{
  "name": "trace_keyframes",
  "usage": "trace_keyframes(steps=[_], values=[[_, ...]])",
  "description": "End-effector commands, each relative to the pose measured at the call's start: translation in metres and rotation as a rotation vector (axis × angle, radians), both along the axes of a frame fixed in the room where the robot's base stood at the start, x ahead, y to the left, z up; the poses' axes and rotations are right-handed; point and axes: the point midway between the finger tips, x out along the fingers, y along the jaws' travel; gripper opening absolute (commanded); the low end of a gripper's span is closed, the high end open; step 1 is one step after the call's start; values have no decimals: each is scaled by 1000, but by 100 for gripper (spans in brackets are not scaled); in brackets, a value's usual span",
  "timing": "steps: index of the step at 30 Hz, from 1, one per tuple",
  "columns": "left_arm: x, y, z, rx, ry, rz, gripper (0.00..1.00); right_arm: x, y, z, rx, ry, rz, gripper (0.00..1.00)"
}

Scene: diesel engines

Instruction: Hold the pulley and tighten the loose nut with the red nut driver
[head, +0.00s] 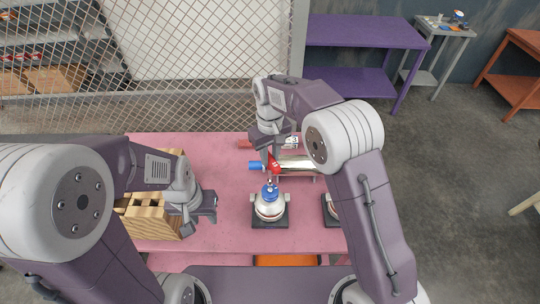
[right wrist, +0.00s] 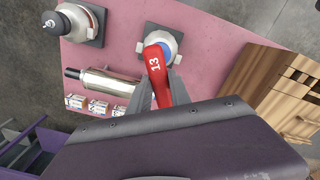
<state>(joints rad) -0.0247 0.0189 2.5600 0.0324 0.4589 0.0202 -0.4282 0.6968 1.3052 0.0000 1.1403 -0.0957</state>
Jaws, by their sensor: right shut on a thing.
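The red nut driver (head: 273,163), marked 13, is in my right gripper (head: 268,155), above the table. In the right wrist view the red driver (right wrist: 157,68) sits between the fingers of my right gripper (right wrist: 160,90), which is shut on it. Below it in the head view stands a rounded silver-white engine unit with a blue pulley (head: 270,191) on top, on a dark base (head: 271,222). In the right wrist view the driver partly covers the blue pulley (right wrist: 168,50). The loose nut cannot be made out. My left gripper (head: 210,205) is left of this unit, apart from it; its jaw opening is unclear.
A second unit (head: 331,208) stands to the right, partly behind my right arm. A wooden slotted block (head: 150,215) is at the left. Behind the pulley lie a blue handle (head: 256,166) and a silver cylinder (head: 298,163). Pink tabletop (head: 232,226) is bare around the base.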

Motion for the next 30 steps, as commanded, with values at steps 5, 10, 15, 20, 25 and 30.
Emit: trace_keyframes(steps=[5,10,15,20,25,30], values=[[0,0,8,0,0,0,36,0,0,8,0,0,0,0],[0,0,8,0,0,0,36,0,0,7,0,0,0,0],[0,0,23,0,0,0,36,0,0,22,1,-1,0,0],[0,0,44,0,0,0,36,0,0,44,1,-1,0,0],[0,0,64,0,0,0,36,0,0,65,1,-1,0,0],[0,0,79,0,0,0,36,0,0,80,0,0,0,0]])
